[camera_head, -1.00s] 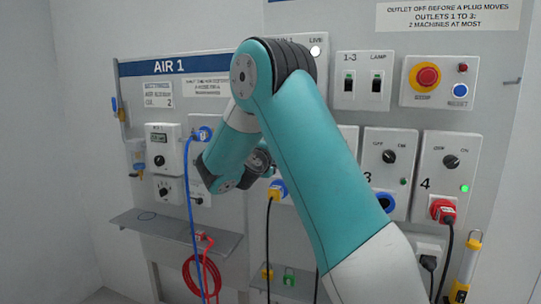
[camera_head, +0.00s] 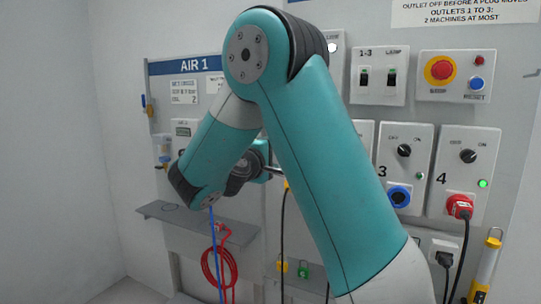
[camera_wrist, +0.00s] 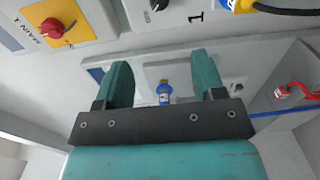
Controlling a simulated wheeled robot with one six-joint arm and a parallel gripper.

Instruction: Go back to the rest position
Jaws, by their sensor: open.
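My gripper (camera_wrist: 161,66) shows in the wrist view with its two teal fingers wide apart and nothing between them. A blue and yellow fitting (camera_wrist: 164,93) on the panel behind shows through the gap, apart from the fingers. In the head view my teal arm is bent across the middle of the picture. The gripper end is mostly hidden behind the arm, in front of the panel.
Outlet 3 has a blue socket (camera_head: 398,195); outlet 4 holds a red plug (camera_head: 459,206). A red stop button (camera_head: 441,69) sits upper right. A grey shelf (camera_head: 160,212), blue hose (camera_head: 213,260) and coiled red hose (camera_head: 208,265) are at left. A red knob (camera_wrist: 51,27) shows in the wrist view.

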